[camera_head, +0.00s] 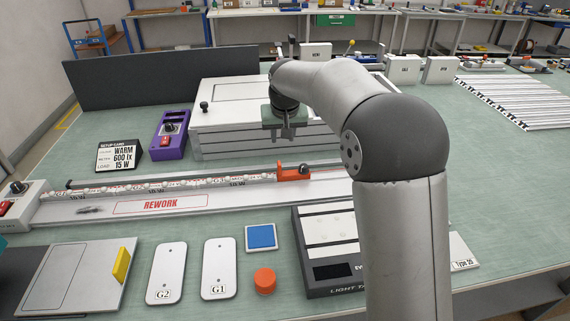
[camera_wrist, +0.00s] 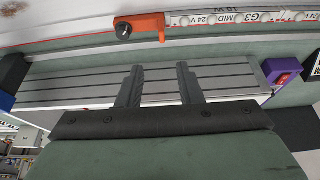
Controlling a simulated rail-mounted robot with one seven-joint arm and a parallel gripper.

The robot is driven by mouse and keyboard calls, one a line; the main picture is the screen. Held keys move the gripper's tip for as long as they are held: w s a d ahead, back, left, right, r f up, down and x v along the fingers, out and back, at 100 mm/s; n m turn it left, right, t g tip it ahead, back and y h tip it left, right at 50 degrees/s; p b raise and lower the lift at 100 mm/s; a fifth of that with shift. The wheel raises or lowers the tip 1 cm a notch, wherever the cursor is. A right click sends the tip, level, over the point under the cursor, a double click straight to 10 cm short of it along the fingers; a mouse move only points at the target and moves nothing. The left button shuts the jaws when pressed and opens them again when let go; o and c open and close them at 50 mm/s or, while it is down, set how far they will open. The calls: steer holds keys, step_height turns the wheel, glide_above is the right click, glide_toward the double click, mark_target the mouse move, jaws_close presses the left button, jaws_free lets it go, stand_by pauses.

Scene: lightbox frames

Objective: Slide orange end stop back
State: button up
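The orange end stop (camera_head: 291,173) sits on the long rail (camera_head: 225,179), at the right end of a row of small white labelled pieces (camera_head: 170,184). It has a black knob (camera_head: 304,169). In the wrist view the end stop (camera_wrist: 148,24) is at the top, with the labelled pieces to its right. My gripper (camera_head: 286,136) is above the front edge of the white lightbox (camera_head: 208,113), behind the end stop and apart from it. In the wrist view its two fingers (camera_wrist: 160,80) are spread with nothing between them.
A purple switch box (camera_head: 169,140) and a setup card (camera_head: 119,156) stand left of the lightbox. A light table (camera_head: 327,262), an orange cylinder (camera_head: 265,281), a blue tile (camera_head: 261,237) and two white plates lie in front. My arm hides the rail's right part.

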mark_target(279, 163)
steer(key=p+x, duration=0.2)
steer(key=x, duration=0.6)
steer(key=p+x, duration=0.1)
steer(key=x, duration=0.8)
steer(key=shift+w+a+f+p, duration=0.2)
steer(key=shift+w+p, duration=0.15)
steer(key=shift+p, duration=0.05)
jaws_close()
steer(key=shift+f, duration=0.1)
